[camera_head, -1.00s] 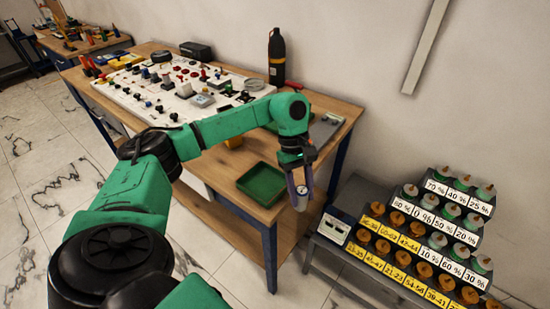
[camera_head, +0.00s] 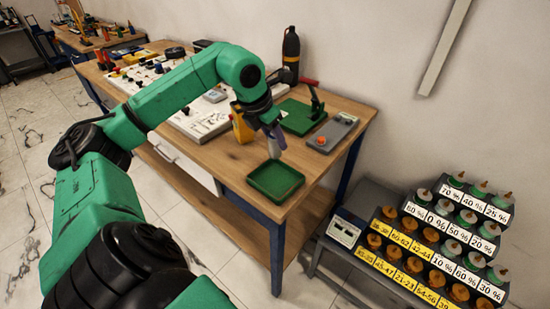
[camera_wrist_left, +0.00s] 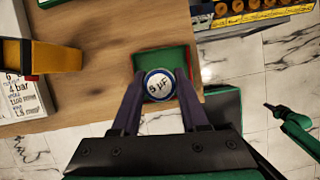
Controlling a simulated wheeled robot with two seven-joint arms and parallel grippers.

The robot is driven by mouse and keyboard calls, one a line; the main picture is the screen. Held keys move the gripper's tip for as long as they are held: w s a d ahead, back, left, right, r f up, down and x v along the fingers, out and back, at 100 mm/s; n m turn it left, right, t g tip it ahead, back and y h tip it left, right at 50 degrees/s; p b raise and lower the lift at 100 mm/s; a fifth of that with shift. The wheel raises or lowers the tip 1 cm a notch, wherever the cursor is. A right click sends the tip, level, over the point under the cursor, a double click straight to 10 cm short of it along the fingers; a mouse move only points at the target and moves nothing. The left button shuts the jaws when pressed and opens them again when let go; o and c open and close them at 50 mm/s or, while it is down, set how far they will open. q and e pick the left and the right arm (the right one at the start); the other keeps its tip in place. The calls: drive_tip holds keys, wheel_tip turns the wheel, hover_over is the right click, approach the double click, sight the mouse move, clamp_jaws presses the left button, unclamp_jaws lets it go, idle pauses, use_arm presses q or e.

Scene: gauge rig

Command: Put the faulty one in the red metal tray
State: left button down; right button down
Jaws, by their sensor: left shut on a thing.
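The capacitor hangs above the wooden bench, just behind an empty green tray (camera_head: 275,183) in the head view. In the wrist view the tray (camera_wrist_left: 165,57) lies partly behind the capacitor and has a thin red edge at its right. I see no plainly red tray. My right gripper is not in view.
A yellow device (camera_head: 241,126) stands left of the held capacitor. A stepped rack of bottles (camera_head: 440,235) is at the right. Bench around the tray's left is clear.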

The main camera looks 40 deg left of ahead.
use_arm(q)
wheel_tip(320, 180, down, 11)
drive_tip(key=b, duration=0.4)
drive_tip(key=shift+r, duration=0.35)
drive_tip(key=shift+c, duration=2.1)
unclamp_jaws()
drive_tip(key=b+v, duration=0.2)
drive_tip(key=b, duration=0.7)
drive_tip(key=shift+s+b, duration=0.1)
drive_tip(key=shift+b, duration=0.25)
drive_tip(key=p+v, duration=0.1)
drive_tip(key=v, duration=0.9)
drive_tip(key=shift+r, duration=0.15)
